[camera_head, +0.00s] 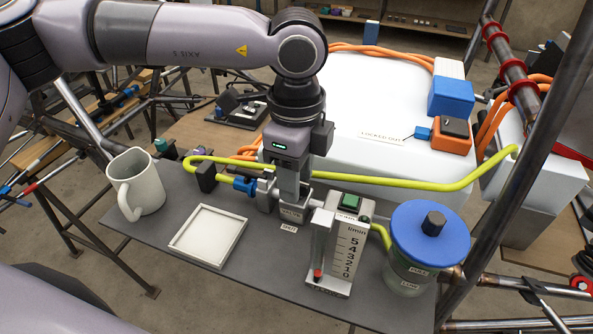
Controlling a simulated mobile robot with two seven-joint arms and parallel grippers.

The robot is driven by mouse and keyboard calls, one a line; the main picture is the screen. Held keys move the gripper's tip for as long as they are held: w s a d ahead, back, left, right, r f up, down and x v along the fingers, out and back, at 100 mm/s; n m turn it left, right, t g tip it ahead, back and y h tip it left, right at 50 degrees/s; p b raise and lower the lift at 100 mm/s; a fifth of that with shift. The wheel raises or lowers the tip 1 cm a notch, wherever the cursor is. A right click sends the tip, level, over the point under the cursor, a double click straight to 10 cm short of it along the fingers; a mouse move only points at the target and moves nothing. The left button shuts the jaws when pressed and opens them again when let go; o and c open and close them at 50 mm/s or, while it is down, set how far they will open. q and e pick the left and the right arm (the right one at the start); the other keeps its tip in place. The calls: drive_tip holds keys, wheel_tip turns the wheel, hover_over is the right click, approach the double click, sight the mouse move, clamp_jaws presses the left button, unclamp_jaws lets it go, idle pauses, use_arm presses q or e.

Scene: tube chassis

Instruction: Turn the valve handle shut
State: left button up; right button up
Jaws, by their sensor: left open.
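My left gripper (292,196) points straight down over the small grey inline valve (291,215) on the dark bench top. Its fingers reach down to the valve, and its jaws are open. The valve handle is hidden behind the fingers, so I cannot tell its angle or whether the fingers touch it. A small label (289,229) lies in front of the valve. A blue fitting (244,186) with a yellow-green hose (205,160) joins on the left. On the right stands a flow meter (346,250) with a number scale. My right gripper is out of view.
A white mug (137,183) and a shallow, empty white tray (209,234) stand left of the valve. A clear jar with a blue lid (430,232) stands right of the meter. A white tank (380,100), orange hoses and frame tubes lie behind. A yellow-green hose (420,184) crosses close behind the gripper.

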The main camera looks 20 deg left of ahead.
use_arm(q)
clamp_jaws()
